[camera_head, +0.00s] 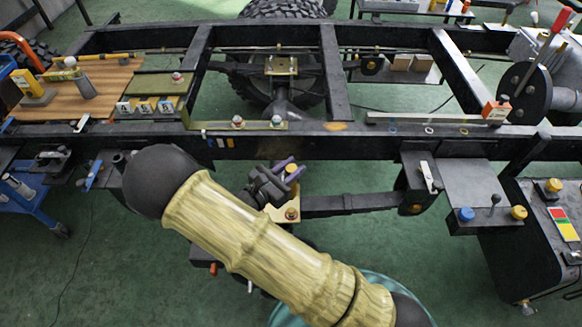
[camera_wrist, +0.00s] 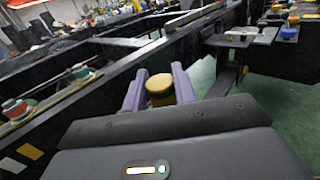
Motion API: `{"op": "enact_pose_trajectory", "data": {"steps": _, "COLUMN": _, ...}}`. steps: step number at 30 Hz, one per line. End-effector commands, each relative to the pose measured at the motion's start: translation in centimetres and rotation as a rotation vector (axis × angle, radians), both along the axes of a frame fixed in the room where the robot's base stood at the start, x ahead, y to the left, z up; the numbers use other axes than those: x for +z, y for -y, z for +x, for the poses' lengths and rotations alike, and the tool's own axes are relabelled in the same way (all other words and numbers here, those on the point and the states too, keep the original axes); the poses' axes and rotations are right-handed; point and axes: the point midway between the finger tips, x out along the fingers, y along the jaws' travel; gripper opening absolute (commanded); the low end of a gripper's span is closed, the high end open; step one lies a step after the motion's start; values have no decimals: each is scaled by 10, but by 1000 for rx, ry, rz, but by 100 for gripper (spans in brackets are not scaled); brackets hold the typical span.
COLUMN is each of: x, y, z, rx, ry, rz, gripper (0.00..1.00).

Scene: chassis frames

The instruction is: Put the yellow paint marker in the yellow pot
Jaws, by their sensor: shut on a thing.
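My gripper (camera_head: 286,172) has purple fingers and is shut on a yellow cylinder, which looks like the yellow paint marker (camera_head: 292,168). In the wrist view, its round yellow end (camera_wrist: 160,88) shows between the fingers, and its lower part is hidden. My gripper holds it near the front rail of the chassis frame, above a small bracket. A small round yellow thing, which may be the yellow pot (camera_head: 519,212), stands on a grey shelf at the right, well away from my gripper. Its opening is too small to make out.
A blue round thing (camera_head: 466,214) and a dark knob stand on the same shelf (camera_head: 484,183). Another yellow round thing (camera_head: 553,185) is on the dark box at right. The black front rail (camera_head: 350,145) runs behind my gripper. A wooden board (camera_head: 85,88) is at left.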

Motion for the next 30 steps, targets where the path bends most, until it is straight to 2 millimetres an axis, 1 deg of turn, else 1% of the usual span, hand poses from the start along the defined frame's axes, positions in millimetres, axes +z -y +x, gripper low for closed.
{"op": "enact_pose_trajectory", "data": {"steps": 4, "x": 4, "y": 3, "z": 2, "rx": 3, "ry": 1, "rz": -1, "gripper": 0}}
{"op": "enact_pose_trajectory", "data": {"steps": 8, "x": 18, "y": 14, "z": 9, "rx": 27, "ry": -2, "rz": -3, "gripper": 0}}
{"op": "enact_pose_trajectory", "data": {"steps": 11, "x": 33, "y": 27, "z": 18, "rx": 69, "ry": -4, "rz": -4, "gripper": 0}}
{"op": "enact_pose_trajectory", "data": {"steps": 15, "x": 52, "y": 46, "z": 31, "rx": 166, "ry": -6, "rz": -7, "gripper": 0}}
{"op": "enact_pose_trajectory", "data": {"steps": 18, "x": 61, "y": 58, "z": 39, "rx": 251, "ry": -8, "rz": -6, "gripper": 0}}
{"op": "enact_pose_trajectory", "data": {"steps": 24, "x": 71, "y": 82, "z": 47, "rx": 436, "ry": -10, "rz": -10, "gripper": 0}}
{"op": "enact_pose_trajectory", "data": {"steps": 30, "x": 68, "y": 102, "z": 45, "rx": 606, "ry": -11, "rz": -7, "gripper": 0}}
